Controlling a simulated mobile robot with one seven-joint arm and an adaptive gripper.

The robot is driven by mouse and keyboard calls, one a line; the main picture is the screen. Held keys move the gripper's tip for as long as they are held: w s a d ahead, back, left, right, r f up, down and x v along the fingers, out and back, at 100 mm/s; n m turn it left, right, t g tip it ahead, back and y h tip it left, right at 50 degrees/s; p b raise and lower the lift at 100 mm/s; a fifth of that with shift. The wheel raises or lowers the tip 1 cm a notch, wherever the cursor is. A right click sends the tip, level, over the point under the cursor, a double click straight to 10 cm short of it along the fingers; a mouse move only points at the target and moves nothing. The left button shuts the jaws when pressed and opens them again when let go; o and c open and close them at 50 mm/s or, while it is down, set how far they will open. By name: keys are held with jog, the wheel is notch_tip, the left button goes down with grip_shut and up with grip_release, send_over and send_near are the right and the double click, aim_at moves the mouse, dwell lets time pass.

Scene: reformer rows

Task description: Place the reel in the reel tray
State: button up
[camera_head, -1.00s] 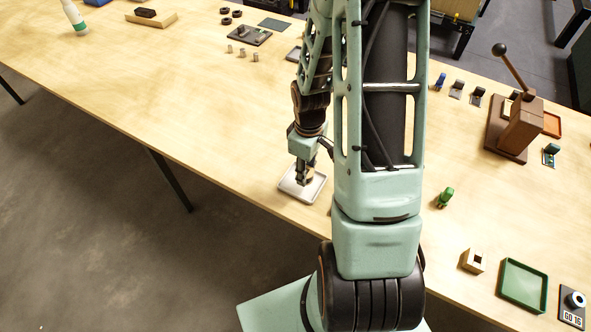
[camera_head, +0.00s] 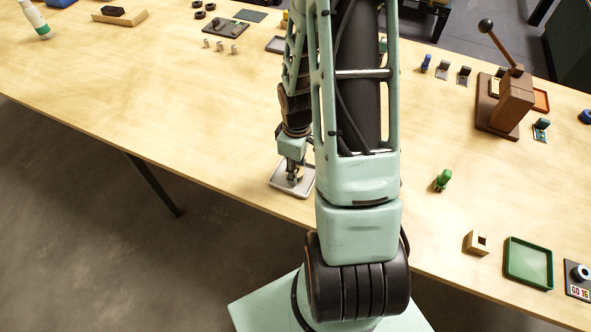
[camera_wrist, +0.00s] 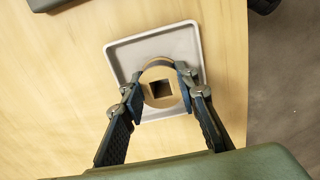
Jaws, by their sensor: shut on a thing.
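The reel (camera_wrist: 155,72) is a tan, round piece with a square dark hole, seen from above in the wrist view. My gripper (camera_wrist: 160,87) is shut on it, with one finger on each side. The reel tray (camera_wrist: 125,60) is a shallow light-grey square tray with a raised rim, beneath the reel. In the head view, my gripper (camera_head: 296,173) points down over this tray (camera_head: 281,182) at the table's front edge, and the reel is mostly hidden. I cannot tell whether the reel touches the tray floor.
A wooden lever press (camera_head: 508,105) stands at the right. A green figure-like piece (camera_head: 442,180), a wooden block (camera_head: 477,243) and a green tray (camera_head: 513,266) lie on the right side. Small metal cylinders (camera_head: 221,46) stand at the back. The table left of the tray is clear.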

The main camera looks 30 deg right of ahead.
jog(key=o, duration=1.2)
jog(key=shift+f, duration=0.15)
jog(key=shift+o, duration=0.2)
notch_tip(320, 180, up, 12)
jog(key=p, duration=0.1)
jog(key=shift+r, duration=0.2)
